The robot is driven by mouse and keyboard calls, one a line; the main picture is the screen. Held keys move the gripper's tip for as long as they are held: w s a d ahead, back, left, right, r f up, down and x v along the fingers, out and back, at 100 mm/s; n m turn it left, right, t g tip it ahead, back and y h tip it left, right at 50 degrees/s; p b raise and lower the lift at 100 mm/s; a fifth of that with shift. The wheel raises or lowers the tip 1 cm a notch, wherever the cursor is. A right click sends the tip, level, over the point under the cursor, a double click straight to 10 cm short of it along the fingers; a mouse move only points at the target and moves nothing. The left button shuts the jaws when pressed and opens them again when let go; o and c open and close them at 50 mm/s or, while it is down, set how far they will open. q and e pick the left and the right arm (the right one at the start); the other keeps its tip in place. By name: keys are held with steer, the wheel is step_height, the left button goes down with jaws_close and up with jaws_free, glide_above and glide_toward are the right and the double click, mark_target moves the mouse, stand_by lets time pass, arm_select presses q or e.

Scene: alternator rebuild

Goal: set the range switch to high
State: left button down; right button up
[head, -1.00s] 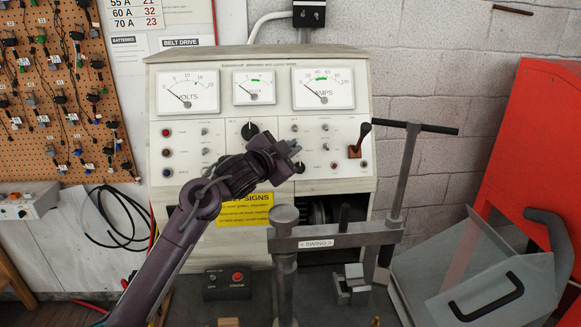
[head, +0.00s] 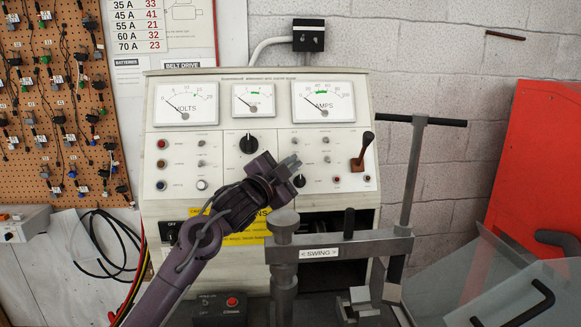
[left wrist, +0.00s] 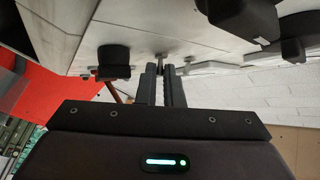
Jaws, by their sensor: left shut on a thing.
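The test bench panel (head: 222,150) is a pale upright console with meters, knobs and small toggle switches. My left gripper (head: 291,163) reaches up to its lower middle, just above and left of a small black knob (head: 304,181). In the left wrist view, the closed fingers (left wrist: 166,78) meet a small metal toggle lever (left wrist: 162,57), apparently the range switch. The gripper is shut on it. The fingers hide most of the lever, so its setting cannot be told, and its label is not readable. My right gripper is not in view.
A large black knob (head: 249,144) is left of my gripper, and a lever with a red-brown base (head: 359,164) is right. Below stands a grey clamp frame marked SWING (head: 340,250). A red panel (head: 545,150) stands at the far right.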

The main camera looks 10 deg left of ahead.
arm_select(q)
steer(key=c, duration=1.8)
jaws_free()
steer(key=shift+c, duration=0.2)
steer(key=b+v, duration=0.2)
steer(key=v, duration=0.5)
steer(key=shift+s, duration=0.3)
steer(key=shift+a+f, duration=0.15)
